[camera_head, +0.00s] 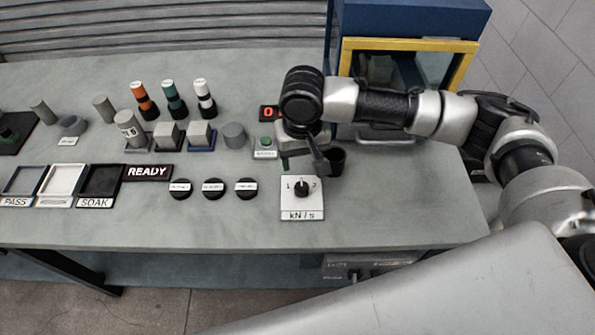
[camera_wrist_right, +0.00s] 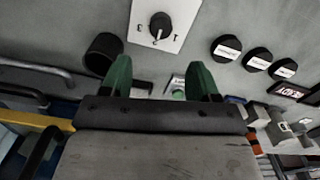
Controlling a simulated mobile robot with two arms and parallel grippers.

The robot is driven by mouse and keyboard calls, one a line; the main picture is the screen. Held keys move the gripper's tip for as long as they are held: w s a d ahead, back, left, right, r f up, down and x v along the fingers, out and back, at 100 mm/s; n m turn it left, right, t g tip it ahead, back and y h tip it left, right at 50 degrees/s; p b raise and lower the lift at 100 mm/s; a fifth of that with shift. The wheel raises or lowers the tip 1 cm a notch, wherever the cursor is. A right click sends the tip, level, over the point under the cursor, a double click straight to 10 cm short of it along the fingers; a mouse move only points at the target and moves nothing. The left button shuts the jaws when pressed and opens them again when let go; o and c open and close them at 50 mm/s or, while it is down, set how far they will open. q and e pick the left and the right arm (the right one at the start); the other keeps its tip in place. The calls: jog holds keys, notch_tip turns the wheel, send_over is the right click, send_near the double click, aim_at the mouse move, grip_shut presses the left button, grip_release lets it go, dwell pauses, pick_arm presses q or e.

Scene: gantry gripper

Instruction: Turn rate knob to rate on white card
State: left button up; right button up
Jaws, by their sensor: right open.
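The rate knob (camera_head: 302,189) is a black dial on a white panel (camera_head: 288,207) marked "kN/s", on the front right of the bench. Its white pointer line points away from the front edge, between the marks 1 and 3. The knob also shows at the top of the right wrist view (camera_wrist_right: 160,26). My right gripper (camera_wrist_right: 160,77) is open, with green fingertips apart and nothing between them. It hangs behind the knob, not touching it. I cannot make out which thing is the white card or any rate written on it. My left gripper is not in view.
A black cup (camera_head: 337,158) stands right of my gripper. A green button box (camera_head: 265,149) and a red display (camera_head: 268,113) are on its left. Three black labelled discs (camera_head: 213,189) lie left of the panel. A blue and yellow machine (camera_head: 408,22) stands behind.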

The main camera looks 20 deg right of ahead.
send_over(302, 186)
notch_tip(302, 186, down, 5)
jog(key=shift+s+r, duration=0.15)
jog(key=f, duration=0.3)
jog(key=shift+w, duration=0.25)
jog(key=shift+s+f, duration=0.1)
jog(key=shift+f, duration=0.95)
jog(key=shift+c, duration=0.8)
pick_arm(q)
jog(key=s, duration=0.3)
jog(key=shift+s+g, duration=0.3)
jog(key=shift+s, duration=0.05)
pick_arm(e)
jog(key=c, duration=0.8)
